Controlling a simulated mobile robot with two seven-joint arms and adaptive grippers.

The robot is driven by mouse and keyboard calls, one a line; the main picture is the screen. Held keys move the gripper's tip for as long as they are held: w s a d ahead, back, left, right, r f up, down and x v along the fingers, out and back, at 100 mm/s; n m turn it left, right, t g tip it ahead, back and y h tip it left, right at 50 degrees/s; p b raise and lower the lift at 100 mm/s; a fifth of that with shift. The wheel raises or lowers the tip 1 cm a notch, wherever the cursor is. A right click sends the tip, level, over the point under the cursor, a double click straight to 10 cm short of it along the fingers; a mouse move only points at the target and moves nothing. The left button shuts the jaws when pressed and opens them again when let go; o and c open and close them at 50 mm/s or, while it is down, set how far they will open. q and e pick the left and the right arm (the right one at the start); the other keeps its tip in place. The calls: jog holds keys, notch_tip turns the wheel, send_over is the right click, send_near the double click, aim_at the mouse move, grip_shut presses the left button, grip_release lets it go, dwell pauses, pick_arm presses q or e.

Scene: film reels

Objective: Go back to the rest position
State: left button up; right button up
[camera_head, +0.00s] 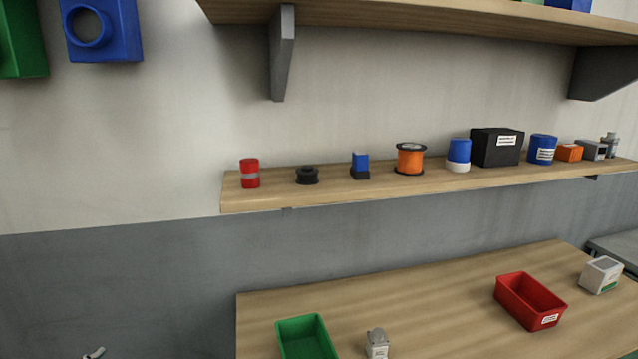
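A film reel with an orange middle and dark rims (410,160) stands on the middle shelf. A small black spool (307,175) lies further left on the same shelf. A small light-grey tip (94,353) pokes in at the bottom left edge, left of the table; it looks like part of my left gripper. Too little of it shows to tell whether it is open or shut. My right gripper is not in view.
The wooden shelf (330,195) also bears a red can (249,173), a black box (496,147) and blue containers. Below, the table (420,300) holds a green bin (305,338), a red bin (529,301), a white box (601,275) and a small grey item (377,344).

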pick_arm(q)
jog(key=s+f+m+g, duration=0.2)
jog(key=s+f+g, duration=0.2)
jog(key=s+f, duration=0.95)
jog(key=d+f+n+t+h, duration=0.3)
jog(key=d+f+h, duration=0.3)
jog(key=d+f, duration=0.8)
jog(key=shift+w+f+h, duration=0.2)
jog(key=shift+f+h, duration=0.2)
jog(key=shift+f, duration=0.3)
